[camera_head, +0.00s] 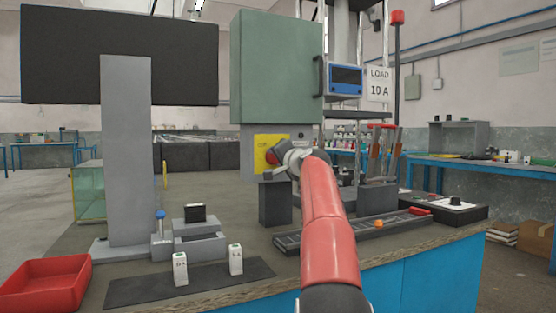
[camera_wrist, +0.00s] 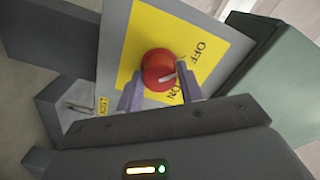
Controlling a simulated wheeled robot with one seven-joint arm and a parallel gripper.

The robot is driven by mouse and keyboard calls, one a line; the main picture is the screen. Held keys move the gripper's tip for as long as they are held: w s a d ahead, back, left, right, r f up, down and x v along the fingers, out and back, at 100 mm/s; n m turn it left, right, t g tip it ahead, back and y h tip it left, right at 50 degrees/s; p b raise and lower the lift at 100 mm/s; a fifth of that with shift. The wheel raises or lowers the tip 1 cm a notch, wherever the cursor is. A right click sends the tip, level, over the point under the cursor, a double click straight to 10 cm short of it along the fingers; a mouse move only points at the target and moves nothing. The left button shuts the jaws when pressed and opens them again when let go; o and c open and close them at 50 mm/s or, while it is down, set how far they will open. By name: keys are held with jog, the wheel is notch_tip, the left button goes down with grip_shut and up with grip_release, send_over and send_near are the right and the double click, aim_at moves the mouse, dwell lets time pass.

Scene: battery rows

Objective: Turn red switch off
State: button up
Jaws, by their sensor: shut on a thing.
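The red switch (camera_wrist: 157,66) is a round red knob with a white pointer mark, on a yellow plate (camera_wrist: 122,68) lettered OFF and ON. In the head view the red switch (camera_head: 271,157) shows partly at the left of my gripper (camera_head: 284,159), below the green cabinet (camera_head: 270,70).
A grey post (camera_head: 127,150) and a red tray (camera_head: 45,284) stand at the left. Two small white blocks stand on a dark mat (camera_head: 205,287). Upright levers (camera_head: 384,150) and a rail with an orange ball (camera_head: 379,224) lie right of my arm.

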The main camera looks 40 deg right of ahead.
jog(key=shift+f, duration=0.15)
jog(key=o, duration=1)
jog(key=b+v, duration=0.3)
jog(key=v, duration=0.4)
jog(key=shift+s+a+b, duration=0.1)
jog(key=shift+s+b, duration=0.25)
jog(key=shift+b, duration=0.05)
